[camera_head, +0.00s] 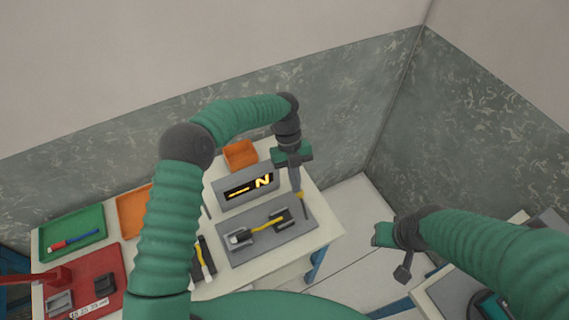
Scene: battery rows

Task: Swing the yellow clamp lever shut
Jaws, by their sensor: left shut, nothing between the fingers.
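A grey fixture plate (305,232) lies on the white table with a silver block and a dark block on it. A yellow bar (268,226) runs between the blocks. A small yellow piece (302,196), probably the clamp lever's end, shows at the plate's far right, right beside the fingertips of my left gripper (298,190). That gripper points down, shut and empty; I cannot tell whether it touches the yellow piece. My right gripper (383,235) is out to the right, away from the table, and its fingers do not show clearly.
A grey display box (225,181) with a lit yellow sign stands behind the plate. Orange bins (241,153), a green tray (60,228) and a red mat (118,270) are on the table. A yellow-handled tool (203,262) lies left of the plate. Floor is open right of the table.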

